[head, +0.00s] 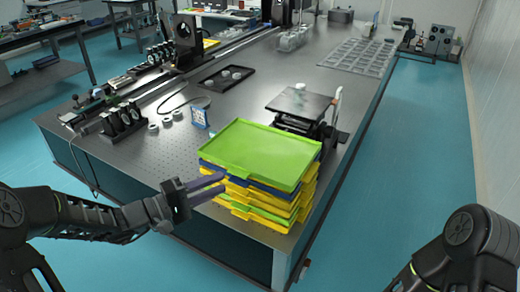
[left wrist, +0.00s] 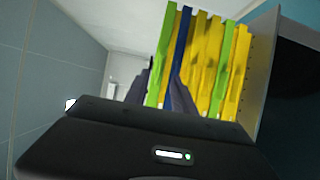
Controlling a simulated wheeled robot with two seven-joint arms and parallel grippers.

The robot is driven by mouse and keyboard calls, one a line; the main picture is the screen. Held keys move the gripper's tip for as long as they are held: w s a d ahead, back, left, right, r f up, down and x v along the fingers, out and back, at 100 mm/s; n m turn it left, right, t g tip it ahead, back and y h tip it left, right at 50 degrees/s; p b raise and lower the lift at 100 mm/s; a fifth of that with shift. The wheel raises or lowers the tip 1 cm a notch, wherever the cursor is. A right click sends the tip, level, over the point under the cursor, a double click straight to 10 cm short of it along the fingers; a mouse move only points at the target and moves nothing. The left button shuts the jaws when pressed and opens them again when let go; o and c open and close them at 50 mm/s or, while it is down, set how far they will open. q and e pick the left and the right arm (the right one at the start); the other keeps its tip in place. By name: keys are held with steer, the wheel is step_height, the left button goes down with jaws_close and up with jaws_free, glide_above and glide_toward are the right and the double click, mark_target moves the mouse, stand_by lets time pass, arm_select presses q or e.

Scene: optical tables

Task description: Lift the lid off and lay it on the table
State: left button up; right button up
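A stack of shallow trays stands at the near corner of the optical table (head: 240,85). In the left wrist view the green top tray's edge (left wrist: 162,60) shows between the fingers (left wrist: 162,90), and the blue edge (left wrist: 181,60) is by the right finger. Contact cannot be told. My right gripper is out of view.
A black platform on a lift stage (head: 300,102) stands just behind the stack. A small blue-framed card (head: 199,116) and small rings lie to the left. A black tray (head: 227,76) is farther back. Bare table shows left of the stack. A pot (head: 340,15) stands far back.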

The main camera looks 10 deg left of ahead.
mark_target(236, 175)
arm_select(q)
steer(key=x, duration=0.2)
steer(key=p+x, duration=0.1)
steer(key=shift+w+d+r+p, duration=0.2)
steer(key=shift+w+d+p, duration=0.05)
steer(key=shift+d+p, duration=0.1)
steer(key=shift+w+d+f, duration=0.15)
steer(key=shift+w+d, duration=0.15)
steer(key=shift+w, duration=0.05)
steer(key=shift+c, duration=0.3)
jaws_close()
stand_by(0.9)
